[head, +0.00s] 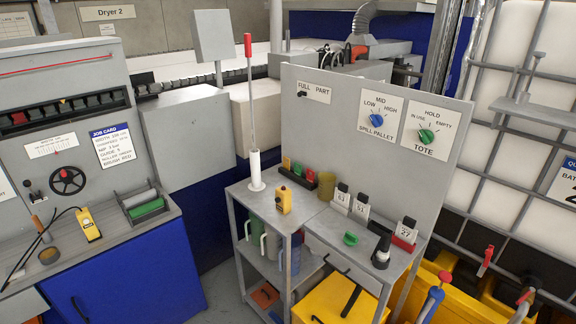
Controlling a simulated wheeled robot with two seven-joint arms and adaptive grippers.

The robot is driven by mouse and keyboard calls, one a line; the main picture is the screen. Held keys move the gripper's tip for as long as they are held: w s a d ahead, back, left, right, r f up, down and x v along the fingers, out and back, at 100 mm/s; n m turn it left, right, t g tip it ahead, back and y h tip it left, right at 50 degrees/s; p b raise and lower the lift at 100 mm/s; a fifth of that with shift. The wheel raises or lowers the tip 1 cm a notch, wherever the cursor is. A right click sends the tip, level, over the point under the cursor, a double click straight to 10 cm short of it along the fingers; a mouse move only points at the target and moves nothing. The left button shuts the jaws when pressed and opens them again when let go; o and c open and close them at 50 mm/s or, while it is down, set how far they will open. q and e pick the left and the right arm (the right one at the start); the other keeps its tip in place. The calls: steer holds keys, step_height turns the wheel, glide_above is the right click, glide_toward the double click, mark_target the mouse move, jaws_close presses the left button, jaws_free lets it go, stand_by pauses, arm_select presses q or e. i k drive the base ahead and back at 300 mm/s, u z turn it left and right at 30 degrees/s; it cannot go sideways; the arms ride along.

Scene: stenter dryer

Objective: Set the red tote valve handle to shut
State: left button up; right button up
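A red lever-like handle (486,262) shows in front of the caged white tote (502,185) at the right. It is small and stands steeply tilted, its upper end leaning right. A second red-tipped part (525,296) shows lower down near the bottom right corner, above yellow equipment. I cannot tell from this view which of the two is the tote valve handle, nor whether the valve stands open or shut. Neither of my grippers is in view.
A grey bench (330,232) with an upright panel (350,140) stands left of the tote. The panel carries a blue spill pallet knob (376,120) and a green tote knob (426,136). A blue, red-topped tool (433,298) stands before the yellow equipment (470,303).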

mark_target(525, 296)
steer(key=z, duration=1.7)
